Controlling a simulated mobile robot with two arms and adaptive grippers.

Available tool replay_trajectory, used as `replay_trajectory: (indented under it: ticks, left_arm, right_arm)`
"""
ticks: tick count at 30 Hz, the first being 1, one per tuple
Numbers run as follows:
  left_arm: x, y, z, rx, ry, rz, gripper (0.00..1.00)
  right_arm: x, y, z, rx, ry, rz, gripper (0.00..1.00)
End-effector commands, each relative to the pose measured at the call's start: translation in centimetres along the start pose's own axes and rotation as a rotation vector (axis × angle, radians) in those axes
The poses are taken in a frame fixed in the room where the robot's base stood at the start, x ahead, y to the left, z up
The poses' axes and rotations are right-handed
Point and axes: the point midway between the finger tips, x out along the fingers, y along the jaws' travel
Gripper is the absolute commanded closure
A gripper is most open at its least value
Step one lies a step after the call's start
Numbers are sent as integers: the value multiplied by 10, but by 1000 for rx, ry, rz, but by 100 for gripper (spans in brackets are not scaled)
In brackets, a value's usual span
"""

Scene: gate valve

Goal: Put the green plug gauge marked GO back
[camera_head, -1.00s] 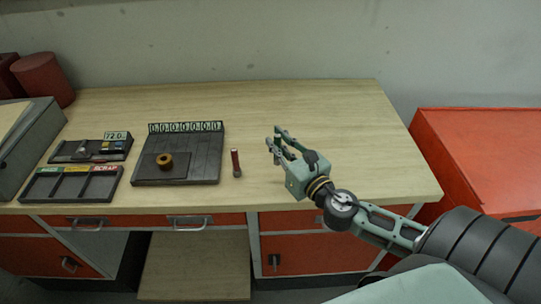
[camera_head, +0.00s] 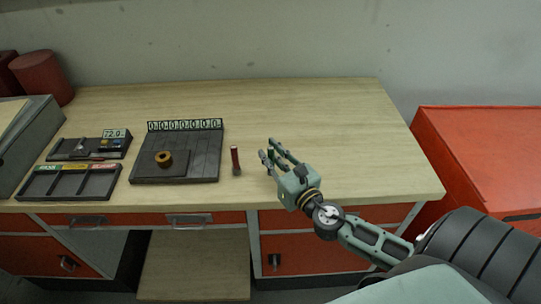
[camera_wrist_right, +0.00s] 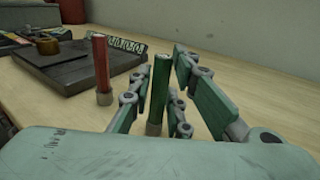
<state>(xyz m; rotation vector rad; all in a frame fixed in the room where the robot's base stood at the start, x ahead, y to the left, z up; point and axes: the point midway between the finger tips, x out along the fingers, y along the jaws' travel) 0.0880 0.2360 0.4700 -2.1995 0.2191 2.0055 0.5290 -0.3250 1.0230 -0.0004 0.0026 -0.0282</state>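The green plug gauge (camera_wrist_right: 159,85) stands upright between the fingers of my right gripper (camera_wrist_right: 172,85) in the right wrist view, its grey lower end near the wood top. A strip of table shows between it and the right-hand finger, so the fingers look open around it. In the head view, my right gripper (camera_head: 268,148) is over the bench and the green gauge (camera_head: 270,157) is partly hidden by its fingers. A red gauge (camera_head: 235,160) stands upright to the left; it also shows in the wrist view (camera_wrist_right: 101,68). No GO mark is readable. My left gripper is not in view.
A dark plate (camera_head: 205,165) with a brass ring (camera_head: 164,159) and a row of number tiles (camera_head: 186,125) lies left of the red gauge. Two dark trays (camera_head: 116,180) are farther left, the front one with coloured labels. The bench's right side is clear. A red cabinet (camera_head: 480,150) stands right.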

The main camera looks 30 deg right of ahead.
Motion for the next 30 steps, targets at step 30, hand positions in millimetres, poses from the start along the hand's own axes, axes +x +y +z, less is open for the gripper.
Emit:
replay_trajectory:
  ticks: [30]
  left_arm:
    - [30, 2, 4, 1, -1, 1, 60]
  right_arm:
    - [-80, 0, -3, 1, 4, 0, 69]
